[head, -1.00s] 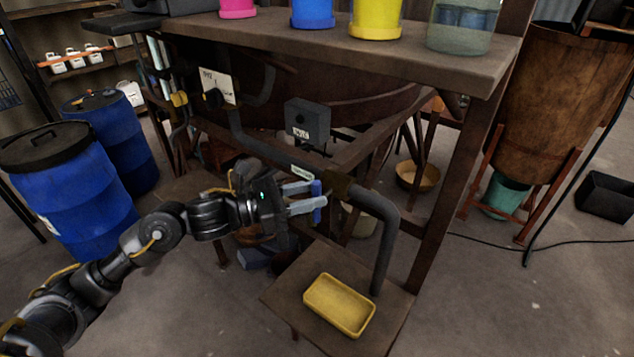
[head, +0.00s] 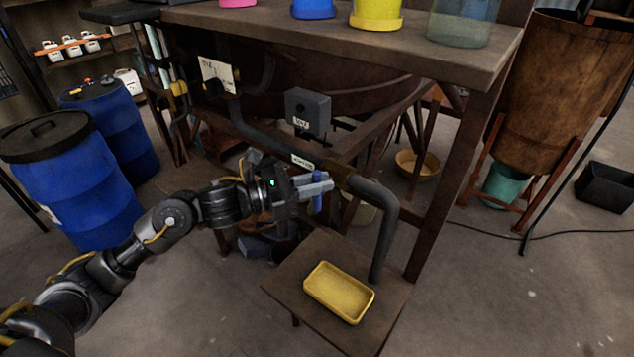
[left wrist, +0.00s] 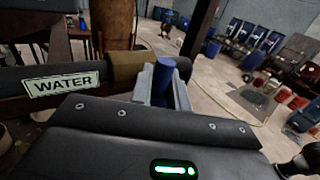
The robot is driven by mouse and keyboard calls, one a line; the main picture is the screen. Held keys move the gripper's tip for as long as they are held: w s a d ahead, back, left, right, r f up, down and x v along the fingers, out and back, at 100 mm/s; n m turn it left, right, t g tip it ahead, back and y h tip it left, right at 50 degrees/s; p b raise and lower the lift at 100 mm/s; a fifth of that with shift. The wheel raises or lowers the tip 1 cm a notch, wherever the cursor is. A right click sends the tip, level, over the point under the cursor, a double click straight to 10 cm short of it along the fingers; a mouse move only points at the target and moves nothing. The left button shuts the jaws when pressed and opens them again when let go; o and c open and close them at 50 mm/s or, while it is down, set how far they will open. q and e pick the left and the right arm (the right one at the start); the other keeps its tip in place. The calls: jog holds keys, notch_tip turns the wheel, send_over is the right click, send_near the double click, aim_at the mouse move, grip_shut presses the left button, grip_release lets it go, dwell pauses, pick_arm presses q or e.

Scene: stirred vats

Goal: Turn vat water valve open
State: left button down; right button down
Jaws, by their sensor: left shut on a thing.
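The water valve's blue handle (head: 317,204) is on the dark pipe (head: 385,235) under the vat bench. It hangs roughly upright beside the brownish valve body (head: 338,172). My left gripper (head: 322,185) is shut on the handle, with part of the blue showing below the pale fingers. In the left wrist view the blue handle (left wrist: 163,82) stands between the fingers, next to the brownish fitting (left wrist: 126,66). A label reading WATER (left wrist: 62,84) is on the pipe to its left. My right gripper is not in view.
A yellow tray (head: 339,292) lies on a low stand below the pipe's outlet. A grey box (head: 308,111) and bench legs are close behind my gripper. Blue barrels (head: 68,180) stand at left. Open floor lies to the right.

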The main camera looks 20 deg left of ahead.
pick_arm(q)
jog(key=n+t+y+b, duration=0.2)
jog(key=n+t+b, duration=0.2)
jog(key=n+b, duration=0.2)
jog(key=a+f+n+t+y+b, duration=0.1)
jog(key=n+t+b, duration=0.3)
jog(key=n, duration=0.6)
jog(key=w+a+f+n+t+y+b, duration=0.1)
jog(key=n+t+b, duration=0.3)
jog(key=n+b, duration=0.4)
jog(key=shift+a+f+t+y, duration=0.2)
jog(key=shift+t+y, duration=0.1)
jog(key=shift+y, duration=0.5)
jog(key=shift+n, duration=0.5)
jog(key=c, duration=1.4)
grip_release()
